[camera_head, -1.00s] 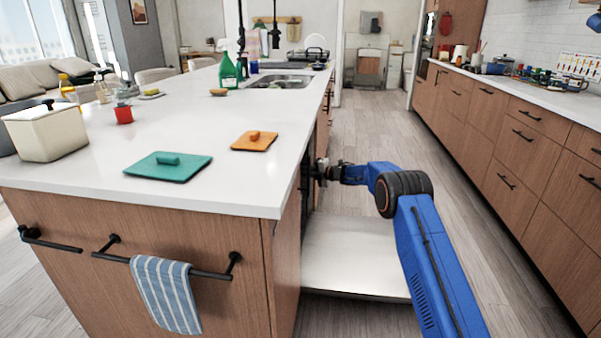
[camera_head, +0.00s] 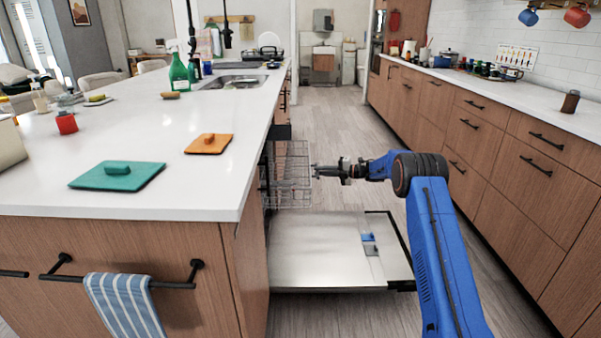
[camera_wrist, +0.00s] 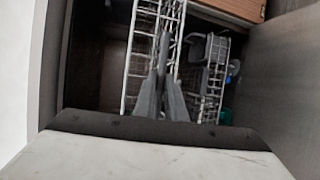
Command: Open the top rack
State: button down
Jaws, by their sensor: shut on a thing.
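The top rack (camera_head: 289,178) is a wire basket sticking partly out of the dishwasher on the right side of the island, above the lowered door (camera_head: 320,250). Its wire side also shows in the wrist view (camera_wrist: 142,60). My gripper (camera_head: 318,171) is at the rack's outer edge in the head view. In the wrist view my gripper (camera_wrist: 163,50) has its fingers close together on the rack's wire edge. The exact contact point is too small to make out. The rear of the rack is hidden by the island.
Wooden drawers (camera_head: 480,150) line the right wall. The floor aisle (camera_head: 345,140) between is clear.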

jog(key=d, duration=0.8)
jog(key=shift+d, duration=0.35)
jog(key=shift+s, duration=0.1)
jog(key=c, duration=1.8)
grip_release()
jog(key=v, duration=1.7)
jog(key=shift+d+r, duration=0.15)
